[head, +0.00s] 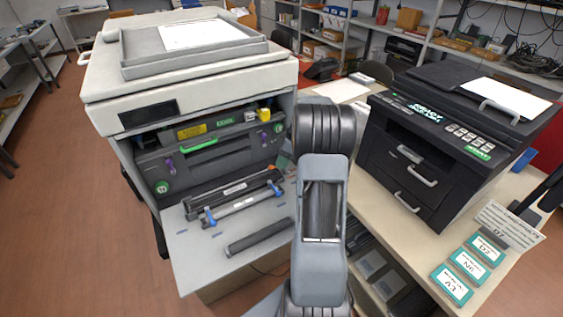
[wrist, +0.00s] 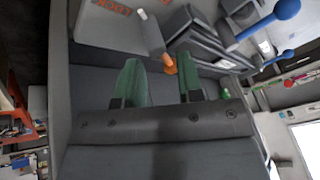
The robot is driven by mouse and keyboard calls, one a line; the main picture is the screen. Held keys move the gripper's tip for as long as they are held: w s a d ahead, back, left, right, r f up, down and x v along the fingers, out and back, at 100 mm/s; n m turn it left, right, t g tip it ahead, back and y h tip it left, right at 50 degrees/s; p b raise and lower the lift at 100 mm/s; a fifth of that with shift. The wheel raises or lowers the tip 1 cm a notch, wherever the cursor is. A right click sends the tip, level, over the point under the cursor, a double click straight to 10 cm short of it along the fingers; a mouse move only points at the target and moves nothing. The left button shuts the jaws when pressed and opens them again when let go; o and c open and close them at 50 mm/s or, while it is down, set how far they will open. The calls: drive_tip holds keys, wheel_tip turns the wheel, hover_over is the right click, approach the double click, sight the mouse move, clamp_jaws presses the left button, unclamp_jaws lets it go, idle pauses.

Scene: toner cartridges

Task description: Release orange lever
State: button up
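The orange lever (wrist: 168,62) shows in the wrist view as a small orange piece just past the fingertips. It lies nearer the right finger, against dark grey parts. My gripper (wrist: 160,80) has two green fingers spread apart, with nothing visibly held between them. Whether a finger touches the lever, I cannot tell. A panel with orange "LOCK" lettering (wrist: 113,9) is at the top left of that view.
Knobs with blue ends (wrist: 286,9) stick out at the wrist view's upper right. In the head view, the large printer (head: 185,62) stands open at left, with long cartridges (head: 232,205) on its front shelf. A black printer (head: 440,140) stands at right on a table.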

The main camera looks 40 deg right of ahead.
drive_tip(key=shift+w+a+f, duration=0.1)
drive_tip(key=shift+a+f, duration=0.15)
drive_tip(key=shift+f, duration=0.3)
clamp_jaws()
